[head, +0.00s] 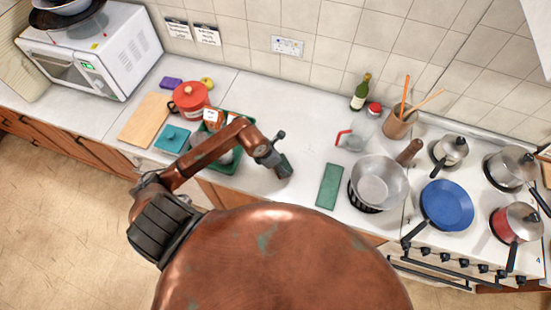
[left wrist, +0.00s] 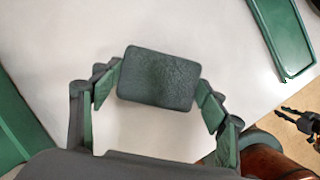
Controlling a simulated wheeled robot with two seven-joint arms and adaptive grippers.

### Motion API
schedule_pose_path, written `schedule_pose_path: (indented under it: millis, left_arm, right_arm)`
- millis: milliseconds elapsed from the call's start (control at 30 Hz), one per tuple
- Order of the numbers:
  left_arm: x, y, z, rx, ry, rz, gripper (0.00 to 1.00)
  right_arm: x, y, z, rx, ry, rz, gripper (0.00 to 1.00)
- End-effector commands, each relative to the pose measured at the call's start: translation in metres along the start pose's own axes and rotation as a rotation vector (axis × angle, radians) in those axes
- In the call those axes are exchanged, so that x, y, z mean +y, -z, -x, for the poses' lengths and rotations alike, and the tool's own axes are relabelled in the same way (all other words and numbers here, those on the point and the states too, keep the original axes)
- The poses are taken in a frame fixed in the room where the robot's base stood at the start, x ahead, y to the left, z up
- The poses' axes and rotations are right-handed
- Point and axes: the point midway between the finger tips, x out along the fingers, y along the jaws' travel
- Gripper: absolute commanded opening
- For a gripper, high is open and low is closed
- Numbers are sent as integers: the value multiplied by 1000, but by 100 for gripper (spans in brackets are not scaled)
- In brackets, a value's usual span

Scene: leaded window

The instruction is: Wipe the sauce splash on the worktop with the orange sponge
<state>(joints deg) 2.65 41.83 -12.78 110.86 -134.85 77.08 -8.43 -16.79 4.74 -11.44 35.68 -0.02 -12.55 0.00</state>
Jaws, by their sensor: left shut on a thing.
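My left gripper (head: 282,166) is over the worktop (head: 270,190), between the green tray and the green mat. In the left wrist view its fingers (left wrist: 158,90) are shut on the two ends of a dark grey-green, rounded rectangular block (left wrist: 158,78), shaped like a sponge. I cannot tell whether the block touches the worktop. No orange sponge shows, and no sauce splash is seen on the bare white surface. A dark jointed part (left wrist: 300,119) at the right edge of the left wrist view may be my right gripper; its jaws are unclear.
The green tray (head: 226,168) with items stands left of the gripper. The flat green mat (head: 329,186), a steel pan (head: 381,182) and the hob with pots are to the right. A red pot (head: 190,98), wooden board (head: 146,121) and teal pad (head: 172,139) are further left.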

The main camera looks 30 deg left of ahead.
Motion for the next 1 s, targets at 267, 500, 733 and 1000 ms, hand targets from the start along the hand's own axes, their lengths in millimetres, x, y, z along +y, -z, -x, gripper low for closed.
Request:
schedule_pose_path:
  millis: [267,500,733,1000]
  left_arm:
    - [-4,-6,24,3,0,-1,45]
    - [-2,-11,43,3,-2,6,45]
    - [-4,-22,62,1,0,0,45]
    - [-5,-31,76,1,2,-4,45]
  right_arm:
    - [-6,-21,11,-27,6,-7,25]
    - [-5,-6,24,-10,6,-4,25]
    - [-3,8,35,7,5,-1,25]
    - [-4,0,44,-5,5,-3,25]
